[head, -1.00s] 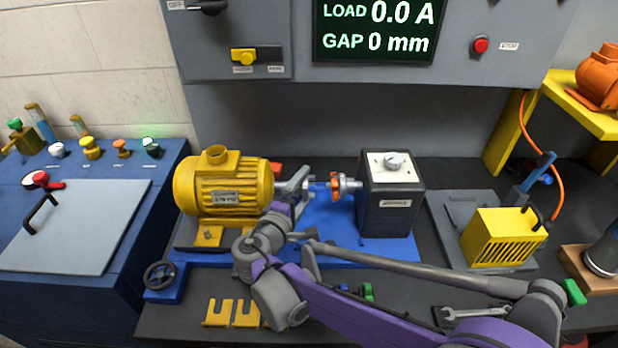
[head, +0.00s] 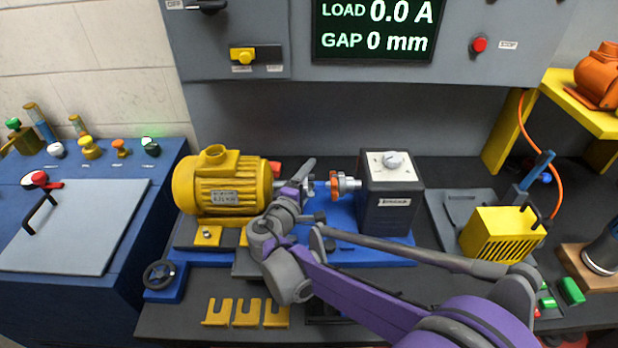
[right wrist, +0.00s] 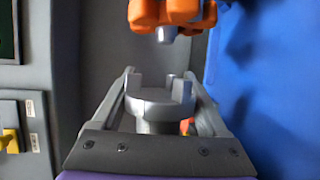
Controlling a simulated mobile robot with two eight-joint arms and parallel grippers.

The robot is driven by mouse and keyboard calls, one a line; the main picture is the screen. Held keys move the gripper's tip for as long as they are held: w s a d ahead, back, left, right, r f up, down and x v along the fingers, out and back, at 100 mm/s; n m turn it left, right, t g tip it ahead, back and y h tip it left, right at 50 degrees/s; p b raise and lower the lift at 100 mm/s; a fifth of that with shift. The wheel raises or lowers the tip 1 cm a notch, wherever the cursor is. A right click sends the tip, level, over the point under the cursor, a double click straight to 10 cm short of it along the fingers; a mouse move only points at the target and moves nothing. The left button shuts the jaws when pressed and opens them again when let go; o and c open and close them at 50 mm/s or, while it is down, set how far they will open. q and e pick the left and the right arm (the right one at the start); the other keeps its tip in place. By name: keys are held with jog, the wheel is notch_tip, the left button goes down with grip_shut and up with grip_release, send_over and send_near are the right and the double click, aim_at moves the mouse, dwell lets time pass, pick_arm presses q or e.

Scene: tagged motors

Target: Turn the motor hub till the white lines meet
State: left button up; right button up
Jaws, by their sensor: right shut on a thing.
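The yellow motor (head: 222,187) stands on the left of the blue base. The motor hub is a grey jawed piece (right wrist: 158,108) in the right wrist view; my arm largely hides it in the head view. My right gripper (head: 303,182) is shut on it, with one finger on each side in the right wrist view (right wrist: 160,76). The orange coupling piece (head: 335,185) is on the shaft of the dark box at right; in the right wrist view it (right wrist: 170,12) faces the hub, apart from it. I cannot make out white lines. My left gripper is not in view.
The dark box (head: 388,210) with a dial on top stands right of the coupling. A display (head: 375,28) reads LOAD 0.0 A and GAP 0 mm. Yellow slotted plates (head: 247,313) lie in front. A yellow slotted cage (head: 497,236) stands at right.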

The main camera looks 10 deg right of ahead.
jog(key=shift+c, duration=1.4)
jog(key=shift+g, duration=0.3)
jog(key=g+y+p, duration=0.1)
jog(key=g, duration=0.1)
jog(key=f+n+g+p, duration=0.1)
jog(key=g, duration=0.1)
jog(key=n+g+y+p, duration=0.1)
jog(key=g, duration=0.1)
jog(key=shift+s+a+f+y+p, duration=0.1)
jog(key=shift+s+f+y+p, duration=0.1)
jog(key=shift+s+y+p, duration=0.15)
jog(key=shift+s+f+n+g+y+p, duration=0.15)
jog(key=shift+n+g+y+p, duration=0.1)
jog(key=shift+g, duration=0.45)
jog(key=shift+s+f+n+g+y+p, duration=0.15)
jog(key=shift+g+y, duration=0.05)
jog(key=shift+g, duration=0.5)
jog(key=shift+s, duration=0.1)
